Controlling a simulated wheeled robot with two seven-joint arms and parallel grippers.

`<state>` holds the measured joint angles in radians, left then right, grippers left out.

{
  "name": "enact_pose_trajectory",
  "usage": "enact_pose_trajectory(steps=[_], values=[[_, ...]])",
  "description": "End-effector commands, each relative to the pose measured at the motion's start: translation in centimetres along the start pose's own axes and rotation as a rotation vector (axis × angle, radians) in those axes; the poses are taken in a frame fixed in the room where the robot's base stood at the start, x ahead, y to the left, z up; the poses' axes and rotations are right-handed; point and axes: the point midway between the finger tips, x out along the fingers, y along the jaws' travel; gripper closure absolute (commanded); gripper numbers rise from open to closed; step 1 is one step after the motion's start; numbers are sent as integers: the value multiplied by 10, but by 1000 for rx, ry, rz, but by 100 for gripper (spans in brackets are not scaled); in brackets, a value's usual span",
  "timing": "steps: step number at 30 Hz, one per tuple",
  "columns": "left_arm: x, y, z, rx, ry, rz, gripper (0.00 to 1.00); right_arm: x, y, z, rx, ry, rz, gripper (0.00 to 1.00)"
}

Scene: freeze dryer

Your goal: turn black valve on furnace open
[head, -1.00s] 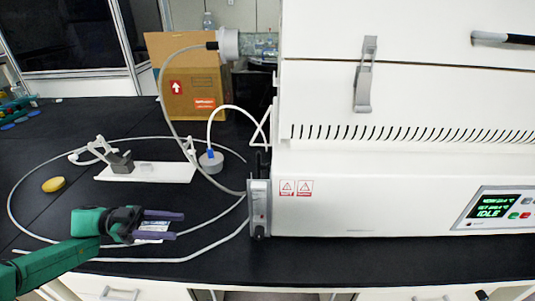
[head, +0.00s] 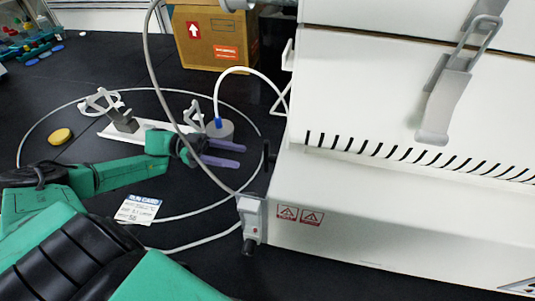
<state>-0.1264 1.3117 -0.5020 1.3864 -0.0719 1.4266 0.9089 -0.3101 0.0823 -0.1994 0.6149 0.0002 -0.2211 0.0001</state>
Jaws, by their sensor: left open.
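The white furnace (head: 390,215) fills the right side of the head view. A small black valve handle (head: 266,156) stands upright at its left side. A second black knob (head: 249,247) sits lower, under a small white fitting (head: 250,215) at the furnace's front left corner. My left gripper (head: 238,155), with purple fingers, is open and empty. Its fingertips point right at the upper black handle, with a small gap in the picture; I cannot tell the depth between them. My right gripper is not in view.
A grey hose (head: 152,70) loops across the black bench. A white stand (head: 130,128), a grey round weight-like piece (head: 220,129), a yellow disc (head: 61,136) and a printed card (head: 139,209) lie around my left arm. A cardboard box (head: 215,40) stands behind.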

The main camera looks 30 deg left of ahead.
Motion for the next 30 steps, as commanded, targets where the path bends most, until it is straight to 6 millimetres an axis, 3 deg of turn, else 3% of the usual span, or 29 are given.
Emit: enact_pose_trajectory(steps=[3,9,13,20,24,30], values=[[34,0,-5,2,7,2,48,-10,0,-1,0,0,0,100],[77,0,-3,2,4,1,48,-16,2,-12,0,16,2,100],[89,0,-1,1,2,0,48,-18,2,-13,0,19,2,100],[90,0,0,1,0,0,48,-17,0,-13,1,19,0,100],[90,0,0,1,0,0,97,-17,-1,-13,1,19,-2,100],[90,0,0,1,0,0,100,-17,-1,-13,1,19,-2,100]])
